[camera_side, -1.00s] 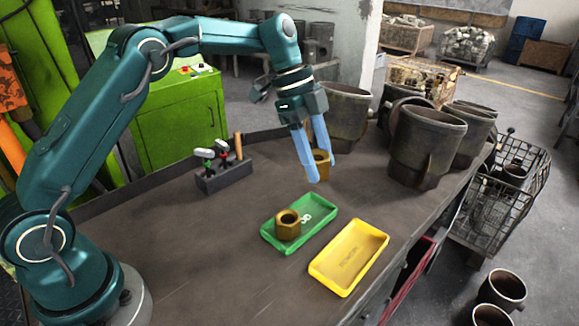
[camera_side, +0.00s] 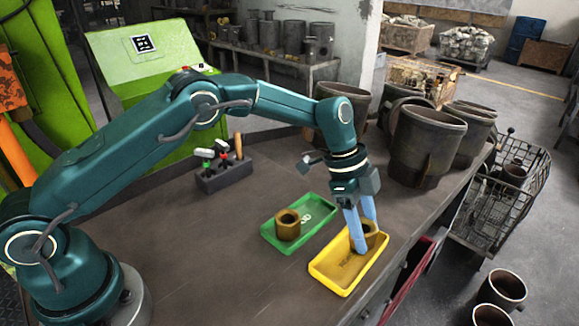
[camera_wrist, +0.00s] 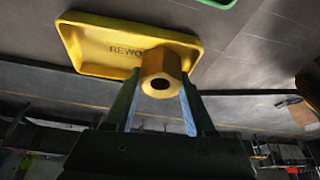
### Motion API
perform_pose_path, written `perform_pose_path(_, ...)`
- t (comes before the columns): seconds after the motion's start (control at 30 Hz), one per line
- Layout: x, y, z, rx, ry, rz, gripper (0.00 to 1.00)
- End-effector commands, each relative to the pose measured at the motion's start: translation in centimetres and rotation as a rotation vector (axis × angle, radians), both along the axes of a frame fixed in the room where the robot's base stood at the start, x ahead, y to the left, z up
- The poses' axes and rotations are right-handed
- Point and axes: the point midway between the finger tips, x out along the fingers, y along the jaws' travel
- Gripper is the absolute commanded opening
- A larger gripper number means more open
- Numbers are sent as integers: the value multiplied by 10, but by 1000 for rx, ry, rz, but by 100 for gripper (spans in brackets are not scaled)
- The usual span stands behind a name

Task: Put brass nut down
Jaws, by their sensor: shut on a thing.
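A brass nut (camera_side: 371,232) is between the blue fingers of my gripper (camera_side: 362,240), which is shut on it. The nut is over the far part of the yellow tray (camera_side: 318,270); I cannot tell whether it touches the tray floor. In the wrist view the nut (camera_wrist: 161,76) sits between the fingertips (camera_wrist: 160,100), in front of the yellow tray (camera_wrist: 85,58) with its partly covered lettering "REWO". A second brass nut (camera_side: 288,225) stands in the green tray (camera_side: 318,208), left of the yellow tray.
A tool holder (camera_side: 224,178) with several tools stands at the back left. Large dark metal cylinders (camera_side: 426,145) stand on the table at the back right. The table's right edge runs close beside the yellow tray. The front left of the table is clear.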

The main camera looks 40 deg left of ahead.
Motion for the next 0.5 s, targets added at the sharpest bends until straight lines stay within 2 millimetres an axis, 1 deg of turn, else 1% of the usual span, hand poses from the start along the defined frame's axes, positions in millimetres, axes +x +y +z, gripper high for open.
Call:
perform_pose_path(0.43, 1, 0, -6, 0, -3, 1, 0)
perform_pose_path(0.47, 0, 0, -6, 0, -1, -1, 66)
perform_pose_path(0.5, 0, 0, -6, 0, -2, 0, 82)
